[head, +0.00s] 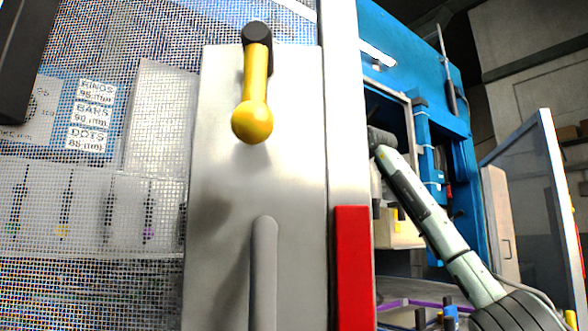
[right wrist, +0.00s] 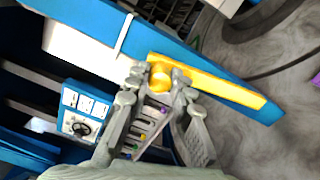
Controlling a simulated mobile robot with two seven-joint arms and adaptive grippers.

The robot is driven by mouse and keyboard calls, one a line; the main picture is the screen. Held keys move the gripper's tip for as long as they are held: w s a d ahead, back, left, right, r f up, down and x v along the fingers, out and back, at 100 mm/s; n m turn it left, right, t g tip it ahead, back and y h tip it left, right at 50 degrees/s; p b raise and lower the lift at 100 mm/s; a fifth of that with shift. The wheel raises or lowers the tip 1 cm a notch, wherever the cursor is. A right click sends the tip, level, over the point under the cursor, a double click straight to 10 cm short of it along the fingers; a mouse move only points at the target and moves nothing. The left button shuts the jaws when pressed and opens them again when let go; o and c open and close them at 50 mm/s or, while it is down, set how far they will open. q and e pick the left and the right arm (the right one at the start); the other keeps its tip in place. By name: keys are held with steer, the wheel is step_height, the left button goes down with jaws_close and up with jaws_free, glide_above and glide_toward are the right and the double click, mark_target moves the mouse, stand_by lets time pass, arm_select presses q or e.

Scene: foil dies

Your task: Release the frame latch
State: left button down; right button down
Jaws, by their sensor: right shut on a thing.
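The bar lies along a blue frame beam (right wrist: 90,22). I cannot tell whether this bar is the frame latch. In the head view my right gripper (head: 380,138) is partly hidden by the door's edge, and the knob it holds does not show. Another yellow lever with a ball knob (head: 253,121) hangs down on the metal door panel (head: 225,180), apart from my gripper. My left gripper is not in view.
The mesh door (head: 90,280) stands close in front, with a grey handle (head: 264,275) and a red block (head: 353,265). Behind it is a blue machine frame (head: 400,30). A clear panel (head: 525,200) stands at the right. A small blue dial box (right wrist: 85,105) shows in the wrist view.

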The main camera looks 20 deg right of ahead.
steer(key=shift+d+r+m, duration=0.1)
steer(key=shift+d+m, duration=0.15)
steer(key=shift+m, duration=0.15)
steer(key=c, duration=1.4)
jaws_free()
steer(key=shift+w+d, duration=0.1)
steer(key=shift+o, duration=0.4)
steer(key=v, duration=1.2)
